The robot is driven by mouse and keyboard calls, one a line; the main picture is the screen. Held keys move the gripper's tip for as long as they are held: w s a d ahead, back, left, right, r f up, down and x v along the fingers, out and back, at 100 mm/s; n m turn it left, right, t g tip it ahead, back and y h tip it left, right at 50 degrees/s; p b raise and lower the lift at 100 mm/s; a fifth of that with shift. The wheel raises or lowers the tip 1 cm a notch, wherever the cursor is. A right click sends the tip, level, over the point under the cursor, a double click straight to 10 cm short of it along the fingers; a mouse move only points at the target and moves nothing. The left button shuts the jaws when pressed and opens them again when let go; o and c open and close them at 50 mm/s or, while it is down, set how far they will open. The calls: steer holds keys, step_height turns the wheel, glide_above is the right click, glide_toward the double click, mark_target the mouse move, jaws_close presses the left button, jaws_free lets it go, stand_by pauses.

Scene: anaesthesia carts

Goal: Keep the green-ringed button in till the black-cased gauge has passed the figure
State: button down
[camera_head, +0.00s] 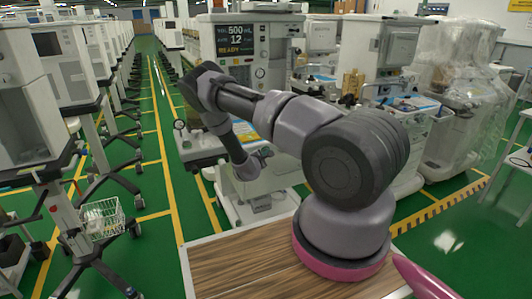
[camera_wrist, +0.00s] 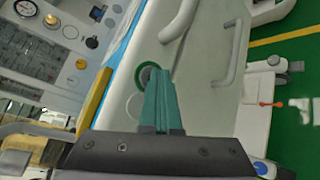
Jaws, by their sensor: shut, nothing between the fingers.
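My gripper (camera_wrist: 163,72) is shut and empty in the wrist view, its teal fingers side by side. The green-ringed button (camera_wrist: 146,70) is on a pale panel at the fingertips, partly hidden behind them. I cannot tell whether the fingers touch it or whether it is pressed in. In the head view a small round dark-rimmed gauge (camera_head: 180,125) stands left of the middle cart; its needle and figures are too small to read.
A pale ring (camera_wrist: 133,104) is on the panel below the button. A white curved handle (camera_wrist: 232,53) is to the right. Other carts stand close by; green floor (camera_head: 150,190) lies open at left.

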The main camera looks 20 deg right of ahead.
steer(key=shift+s, duration=0.85)
steer(key=shift+s+d, duration=0.1)
steer(key=shift+s, duration=2.45)
